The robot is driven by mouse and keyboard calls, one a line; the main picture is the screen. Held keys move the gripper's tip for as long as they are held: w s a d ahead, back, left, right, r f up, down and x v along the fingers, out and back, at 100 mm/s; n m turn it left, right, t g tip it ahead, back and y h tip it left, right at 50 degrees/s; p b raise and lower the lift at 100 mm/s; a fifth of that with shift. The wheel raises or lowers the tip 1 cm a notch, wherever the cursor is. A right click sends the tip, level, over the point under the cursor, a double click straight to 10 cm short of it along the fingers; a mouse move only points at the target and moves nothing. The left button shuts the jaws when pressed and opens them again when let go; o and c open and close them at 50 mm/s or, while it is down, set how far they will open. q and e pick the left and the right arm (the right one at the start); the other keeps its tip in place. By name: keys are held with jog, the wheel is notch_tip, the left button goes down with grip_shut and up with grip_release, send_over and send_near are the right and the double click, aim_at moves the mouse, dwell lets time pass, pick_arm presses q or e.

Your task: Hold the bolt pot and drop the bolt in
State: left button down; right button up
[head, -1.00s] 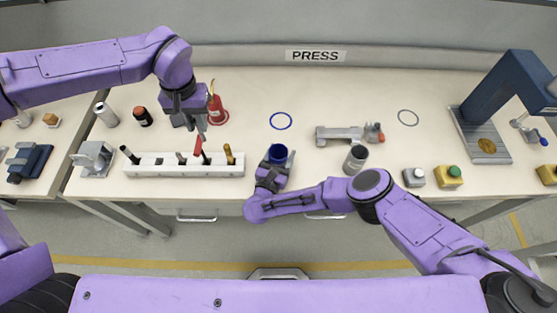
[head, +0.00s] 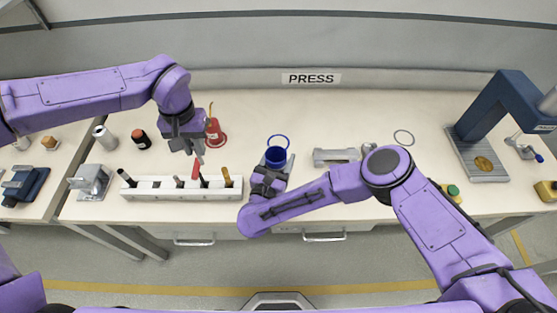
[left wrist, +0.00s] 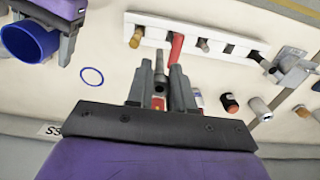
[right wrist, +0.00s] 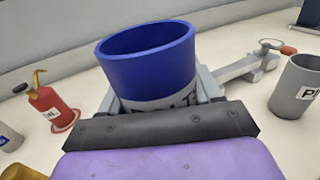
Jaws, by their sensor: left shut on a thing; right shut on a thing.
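The blue bolt pot (head: 276,156) is upright, with a grey label band low on its side in the right wrist view (right wrist: 150,68). My right gripper (head: 270,174) is shut on it from the near side. The pot overlaps the near edge of a blue ring mark (head: 279,137) in the head view. The pot's inner floor is hidden.
The white rack (head: 150,194) holds several tools, one with a red handle (left wrist: 176,46). A red oil can (head: 214,134) stands behind it. A grey clamp (head: 336,156) lies right of the pot, with a grey pot (right wrist: 296,88) near it. A blue press (head: 494,105) stands far right.

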jog(key=shift+f+b, duration=4.75)
jog(key=shift+f, duration=0.05)
jog(key=shift+f, duration=0.25)
jog(key=o, duration=1)
jog(key=shift+o, duration=0.2)
jog(key=c, duration=0.9)
